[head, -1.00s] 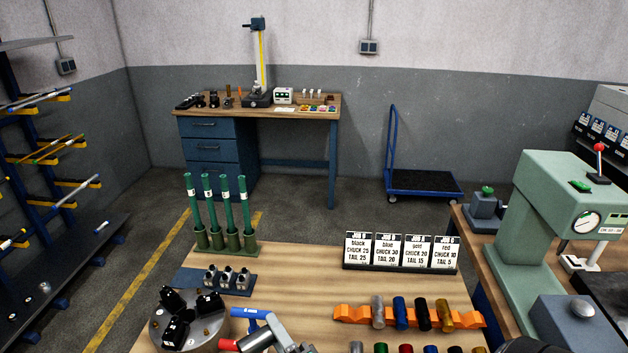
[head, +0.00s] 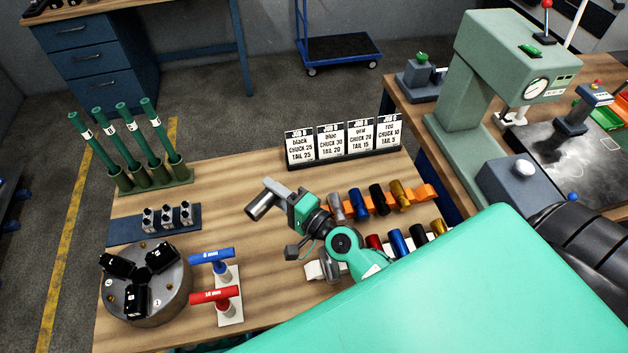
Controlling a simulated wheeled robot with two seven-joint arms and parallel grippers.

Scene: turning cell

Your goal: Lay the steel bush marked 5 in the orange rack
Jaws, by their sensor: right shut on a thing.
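My right gripper (head: 276,199) is shut on a steel bush (head: 260,207), a plain grey cylinder held tilted above the wooden bench. No number can be read on it. The orange rack (head: 424,190) lies to the right of the gripper. It holds a silver-grey bush (head: 336,207), a blue one (head: 358,203), a black one (head: 378,199) and a gold one (head: 401,194) in a row. The held bush is apart from the rack, to its left. My left gripper is not in view.
A white rack (head: 314,271) with coloured bushes lies in front, partly hidden by my right arm. Job cards (head: 343,144) stand behind the orange rack. A chuck (head: 150,290), red and blue-handled keys (head: 214,297) and green tubes (head: 135,150) stand left. Bench between is clear.

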